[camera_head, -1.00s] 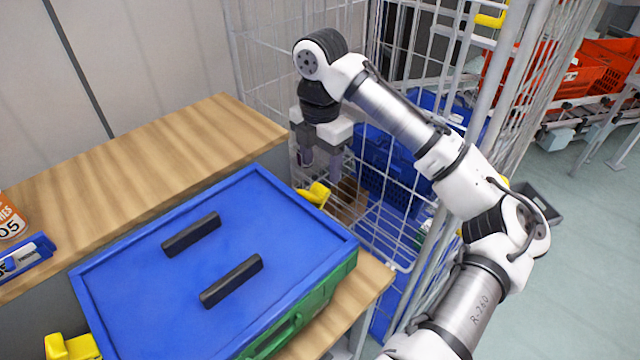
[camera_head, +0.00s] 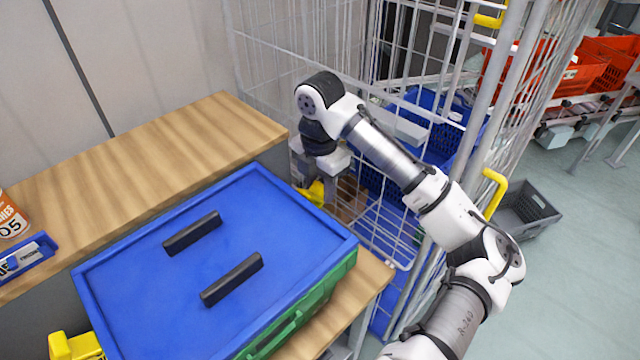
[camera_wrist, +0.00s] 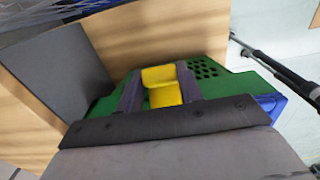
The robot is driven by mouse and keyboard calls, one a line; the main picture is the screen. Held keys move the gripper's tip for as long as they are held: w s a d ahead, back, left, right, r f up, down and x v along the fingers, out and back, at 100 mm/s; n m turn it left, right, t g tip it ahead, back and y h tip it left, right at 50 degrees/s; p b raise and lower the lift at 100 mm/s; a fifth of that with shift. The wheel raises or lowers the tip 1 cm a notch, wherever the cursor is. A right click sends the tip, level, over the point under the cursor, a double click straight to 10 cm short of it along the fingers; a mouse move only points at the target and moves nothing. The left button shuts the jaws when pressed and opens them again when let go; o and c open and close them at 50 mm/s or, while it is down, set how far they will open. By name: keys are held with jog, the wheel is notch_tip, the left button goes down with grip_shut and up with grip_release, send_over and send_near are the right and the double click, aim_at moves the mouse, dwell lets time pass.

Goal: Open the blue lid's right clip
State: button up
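The blue lid (camera_head: 215,275) lies on the green tote (camera_head: 305,315) and has two black bars on top. The yellow right clip (camera_head: 314,193) sits at the tote's far right end, partly hidden by my gripper. In the wrist view the yellow clip (camera_wrist: 164,90) stands between the two dark fingers of my gripper (camera_wrist: 160,82), against the green wall. The fingers are spread on either side of it. I cannot tell whether they touch it. Another yellow clip (camera_head: 75,346) shows at the near left end.
A wire cage (camera_head: 400,215) with blue crates stands close behind and right of my gripper. The wooden bench (camera_head: 150,165) runs behind the tote. A grey crate (camera_head: 525,212) is on the floor at right.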

aim_at(310, 193)
jog(key=c, duration=0.4)
jog(key=r+t+h, duration=0.1)
jog(key=t+h, duration=0.2)
jog(key=shift+r, duration=0.35)
jog(key=t+h, duration=0.1)
jog(key=r+t+h, duration=0.1)
jog(key=shift+s+a+r+t+h, duration=0.1)
jog(key=shift+s+a+t+h, duration=0.15)
jog(key=shift+t+h, duration=0.05)
jog(key=t+h, duration=0.1)
jog(key=b, duration=0.1)
jog(key=t+h, duration=0.1)
jog(key=shift+s+a+r+t+h+b, duration=0.3)
jog(key=shift+a+r+b, duration=0.05)
jog(key=b, duration=0.1)
jog(key=t+h+b, duration=0.1)
jog(key=shift+s+a+r+t+h+b, duration=0.15)
jog(key=shift+s+a+t+h+b, duration=0.15)
jog(key=shift+b, duration=0.1)
jog(key=shift+s+r+t+h+b, duration=0.15)
jog(key=shift+t+h+b, duration=0.15)
jog(key=shift+b, duration=0.25)
jog(key=shift+r, duration=0.1)
